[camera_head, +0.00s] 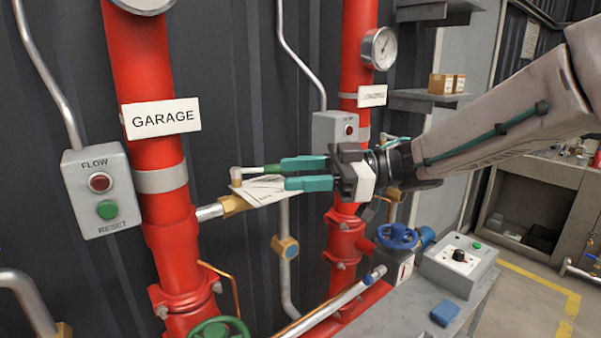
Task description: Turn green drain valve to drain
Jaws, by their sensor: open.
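A brass valve (234,204) sits on a short pipe stub from the left red pipe. A thin lever (252,168) runs right from its top and looks pale to greenish. A white paper tag (264,190) with small markings hangs by the valve. My gripper (284,174) is open, its two teal fingers pointing left at the lever and tag. The lever's right end meets the upper finger's tip in the picture; I cannot tell if they touch. A green handwheel (222,329) shows at the bottom edge, partly cut off.
The left red pipe (140,70) bears a GARAGE sign (160,119). A FLOW/RESET box (101,190) hangs left of it. A second red pipe (357,85) stands behind my gripper. A blue handwheel (398,237) and grey control box (459,262) are lower right.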

